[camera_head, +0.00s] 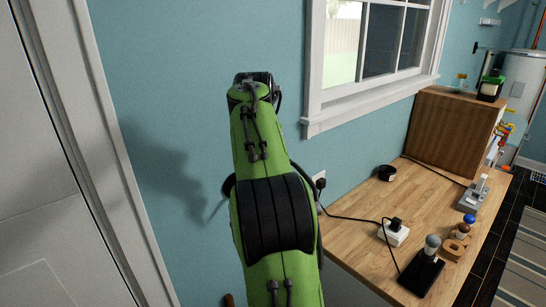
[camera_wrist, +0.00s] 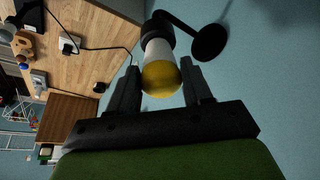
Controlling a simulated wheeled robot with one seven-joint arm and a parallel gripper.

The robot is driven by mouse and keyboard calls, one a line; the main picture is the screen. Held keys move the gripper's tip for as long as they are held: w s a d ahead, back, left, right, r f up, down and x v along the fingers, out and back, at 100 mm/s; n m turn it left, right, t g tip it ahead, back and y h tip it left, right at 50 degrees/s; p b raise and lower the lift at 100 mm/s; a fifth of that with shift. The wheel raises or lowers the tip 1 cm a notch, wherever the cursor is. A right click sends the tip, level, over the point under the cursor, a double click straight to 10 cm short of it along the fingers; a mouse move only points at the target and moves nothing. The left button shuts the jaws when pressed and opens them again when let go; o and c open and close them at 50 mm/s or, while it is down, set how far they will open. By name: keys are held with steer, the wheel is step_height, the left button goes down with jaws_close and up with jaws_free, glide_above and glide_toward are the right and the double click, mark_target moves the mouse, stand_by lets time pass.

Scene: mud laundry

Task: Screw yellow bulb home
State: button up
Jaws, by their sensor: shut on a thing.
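The yellow bulb (camera_wrist: 160,78) is between the two fingers of my gripper (camera_wrist: 160,88) in the wrist view. My gripper is shut on it. The bulb's white neck points up at a black socket (camera_wrist: 160,24), which joins by an arm to a round black plate (camera_wrist: 209,42) on the blue wall. The neck's end meets or lies inside the socket's mouth; how deep it sits I cannot tell. In the head view my green arm hides the bulb, the socket and my fingers.
A wooden counter (camera_head: 358,213) on the right bears a white outlet box (camera_head: 395,235) with a plug, a black base with a grey bulb (camera_head: 432,243), a wooden holder (camera_head: 455,248) and a black cup (camera_head: 386,173). A window (camera_head: 372,50) is above. A white door (camera_head: 45,150) is left.

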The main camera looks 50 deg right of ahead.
steer(key=shift+w+r+m+h+p, duration=0.15)
steer(key=shift+r+m+h+p, duration=0.25)
steer(key=shift+m+p, duration=0.5)
steer(key=shift+d, duration=0.15)
steer(key=shift+c, duration=0.6)
steer(key=shift+w+m+g, duration=0.15)
steer(key=shift+m+g, duration=0.45)
steer(key=shift+m, duration=1.1)
